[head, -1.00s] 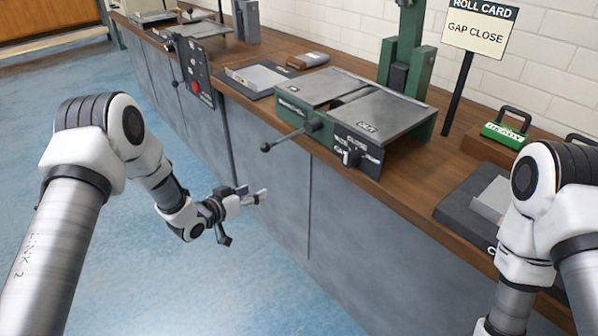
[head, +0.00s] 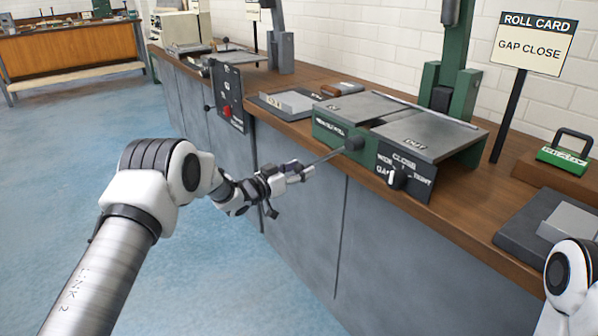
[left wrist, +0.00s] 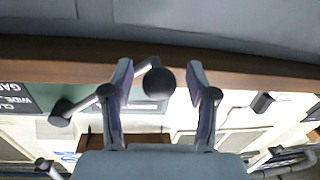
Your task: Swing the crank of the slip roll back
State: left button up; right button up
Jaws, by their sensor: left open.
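The slip roll (head: 330,130) is a green machine with grey top plates on the wooden bench. Its crank (head: 328,157) is a thin dark rod slanting down and left from a dark hub on the front. My left gripper (head: 303,173) is at the crank's outer end, which it partly hides in the head view. In the left wrist view, the crank's dark ball knob (left wrist: 158,83) shows between the tips of my open left gripper (left wrist: 160,85), with visible gaps on both sides. My right gripper is out of view.
A gap lever (head: 398,179) sits on the slip roll's front, right of the crank. A roll card (head: 531,45) reading "GAP CLOSE" stands behind. A grey panel with a red button (head: 228,108) is left along the bench. The blue floor (head: 100,110) is open.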

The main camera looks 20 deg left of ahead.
pick_arm(q)
grip_shut()
